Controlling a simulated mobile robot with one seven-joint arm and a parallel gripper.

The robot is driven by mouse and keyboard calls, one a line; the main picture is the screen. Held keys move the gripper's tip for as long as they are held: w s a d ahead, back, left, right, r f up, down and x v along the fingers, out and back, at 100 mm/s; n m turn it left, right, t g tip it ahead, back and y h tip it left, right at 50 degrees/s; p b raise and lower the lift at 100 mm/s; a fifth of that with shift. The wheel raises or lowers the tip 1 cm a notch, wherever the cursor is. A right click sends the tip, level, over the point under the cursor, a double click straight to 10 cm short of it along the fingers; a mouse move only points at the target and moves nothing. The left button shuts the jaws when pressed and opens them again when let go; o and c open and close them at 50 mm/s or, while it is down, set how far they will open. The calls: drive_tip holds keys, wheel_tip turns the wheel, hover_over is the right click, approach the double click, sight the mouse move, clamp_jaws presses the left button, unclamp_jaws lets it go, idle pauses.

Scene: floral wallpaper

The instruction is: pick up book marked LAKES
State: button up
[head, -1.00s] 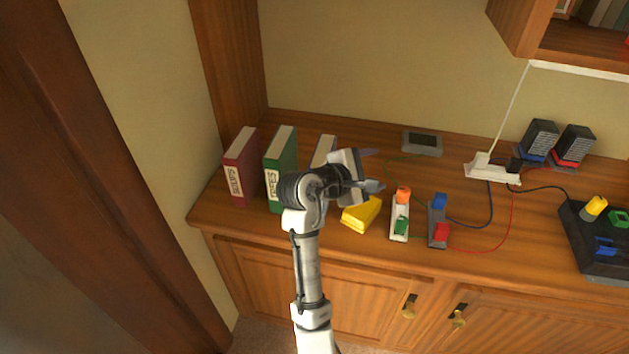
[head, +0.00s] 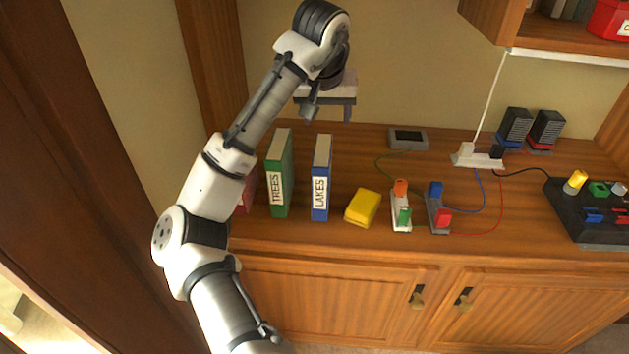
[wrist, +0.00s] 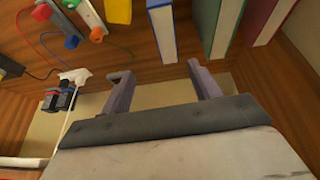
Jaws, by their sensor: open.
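The blue book marked LAKES (head: 321,180) stands upright on the wooden counter, its white label facing the front. In the wrist view the blue book (wrist: 162,32) shows at the top, beyond the fingers. My gripper (head: 331,112) is raised above and behind the book, near the back wall, pointing down. Its two fingers (wrist: 162,84) are apart with nothing between them. The gripper does not touch the book.
The green book marked TREES (head: 279,175) stands left of LAKES with a gap. A red book (head: 247,193) is mostly hidden behind my arm. A yellow object (head: 362,207) lies to the right, near wired blocks (head: 401,205). A small grey device (head: 407,139) sits behind.

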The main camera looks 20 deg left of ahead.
sight(323, 149)
drive_tip(key=x, duration=0.5)
drive_tip(key=p+x, duration=0.1)
drive_tip(key=x, duration=0.2)
drive_tip(key=shift+a+f, duration=0.15)
drive_tip(key=shift+a, duration=0.25)
drive_tip(key=p+x, duration=0.1)
drive_tip(key=x, duration=0.3)
drive_tip(key=shift+a+f+p, duration=0.25)
drive_tip(key=shift+f+p, duration=0.15)
drive_tip(key=shift+f, duration=0.25)
drive_tip(key=shift+f, duration=0.25)
drive_tip(key=shift+w, duration=0.1)
clamp_jaws()
